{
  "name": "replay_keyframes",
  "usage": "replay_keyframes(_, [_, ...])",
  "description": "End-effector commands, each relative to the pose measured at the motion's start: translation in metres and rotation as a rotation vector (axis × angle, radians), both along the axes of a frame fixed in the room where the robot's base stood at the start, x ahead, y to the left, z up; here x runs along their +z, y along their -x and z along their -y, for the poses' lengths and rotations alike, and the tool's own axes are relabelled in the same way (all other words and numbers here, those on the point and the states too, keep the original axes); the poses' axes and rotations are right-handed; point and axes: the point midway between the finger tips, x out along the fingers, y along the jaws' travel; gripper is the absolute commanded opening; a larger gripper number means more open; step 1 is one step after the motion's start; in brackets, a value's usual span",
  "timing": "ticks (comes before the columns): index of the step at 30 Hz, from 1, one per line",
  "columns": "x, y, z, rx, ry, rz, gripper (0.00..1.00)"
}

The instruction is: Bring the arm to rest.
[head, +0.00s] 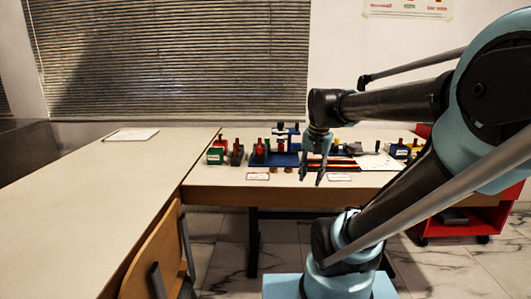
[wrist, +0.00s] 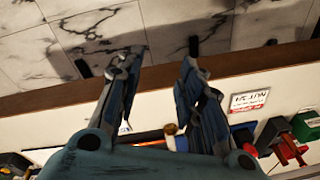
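My gripper (head: 311,177) hangs fingers-down at the front edge of the far table (head: 215,188), at the end of my bent arm. In the wrist view my gripper (wrist: 158,67) shows two blue-grey fingers spread apart with nothing between their tips. Beyond the gap are the table's dark front edge and the marble floor. The gripper looks clear of the objects on the table. Its exact height above the tabletop is hard to tell.
Small label cards (head: 340,177) lie along the front edge. A red cart (head: 463,223) stands right. The left table (head: 100,195) is mostly bare.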

Motion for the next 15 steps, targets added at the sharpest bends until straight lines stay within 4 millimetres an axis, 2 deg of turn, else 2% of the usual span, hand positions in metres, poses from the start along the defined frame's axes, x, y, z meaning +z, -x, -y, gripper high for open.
replay_keyframes(1, [-0.013, 0.014, 0.006, 0.043, 0.012, 0.010, 0.35])
replay_keyframes(6, [-0.056, 0.051, 0.022, 0.216, 0.058, 0.038, 0.35])
replay_keyframes(12, [-0.097, 0.082, 0.034, 0.377, 0.106, 0.060, 0.35])
replay_keyframes(15, [-0.108, 0.089, 0.036, 0.422, 0.120, 0.065, 0.35])
